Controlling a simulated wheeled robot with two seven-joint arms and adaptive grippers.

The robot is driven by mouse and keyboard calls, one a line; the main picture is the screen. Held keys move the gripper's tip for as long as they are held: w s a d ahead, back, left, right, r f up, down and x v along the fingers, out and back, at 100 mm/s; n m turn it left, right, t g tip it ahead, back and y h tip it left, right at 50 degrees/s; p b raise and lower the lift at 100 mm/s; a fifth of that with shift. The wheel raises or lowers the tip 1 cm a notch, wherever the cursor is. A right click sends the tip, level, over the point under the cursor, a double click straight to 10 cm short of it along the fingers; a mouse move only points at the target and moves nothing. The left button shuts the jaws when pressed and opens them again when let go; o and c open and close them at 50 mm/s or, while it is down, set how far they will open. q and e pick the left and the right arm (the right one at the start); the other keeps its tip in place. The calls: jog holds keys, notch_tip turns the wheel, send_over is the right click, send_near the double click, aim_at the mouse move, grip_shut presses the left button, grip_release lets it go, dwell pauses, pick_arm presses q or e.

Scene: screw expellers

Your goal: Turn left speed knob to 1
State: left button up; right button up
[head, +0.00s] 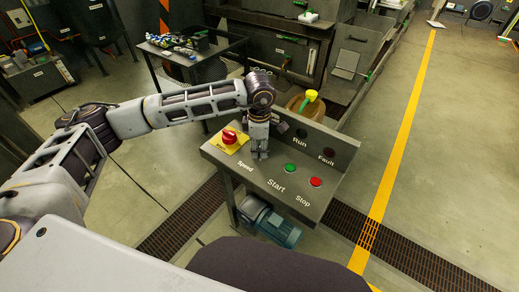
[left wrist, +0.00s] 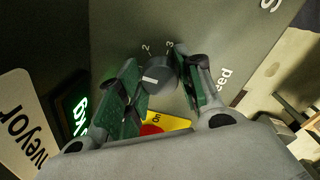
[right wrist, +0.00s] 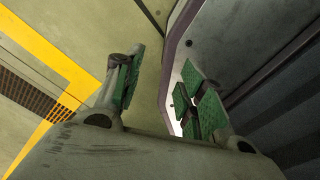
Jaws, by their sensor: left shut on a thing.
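The left speed knob (left wrist: 158,74) is a dark round dial on the grey panel, with the numbers 2 and 3 beside it; a 1 does not show clearly. A light mark shows on its face, but I cannot tell which number it points to. My left gripper (head: 260,155) is down on the control panel (head: 237,163) above the word Speed, its green-padded fingers closed on both sides of the knob. In the head view the gripper hides the knob. My right gripper (right wrist: 163,85) is empty, its fingers apart, seen only in the right wrist view.
The panel has a red switch on a yellow plate (head: 229,138), a green Start button (head: 290,168) and a red Stop button (head: 316,182). Run and Fault lamps sit on its raised back. A blue-green motor (head: 280,232) is below. A dark table (head: 205,62) with parts stands behind.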

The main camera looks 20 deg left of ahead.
pick_arm(q)
jog(key=shift+n, duration=0.3)
jog(key=o, duration=1)
jog(key=shift+o, duration=0.2)
notch_tip(320, 180, up, 12)
jog(key=shift+s+d, duration=0.15)
jog(key=shift+s, duration=0.2)
dwell(0.5)
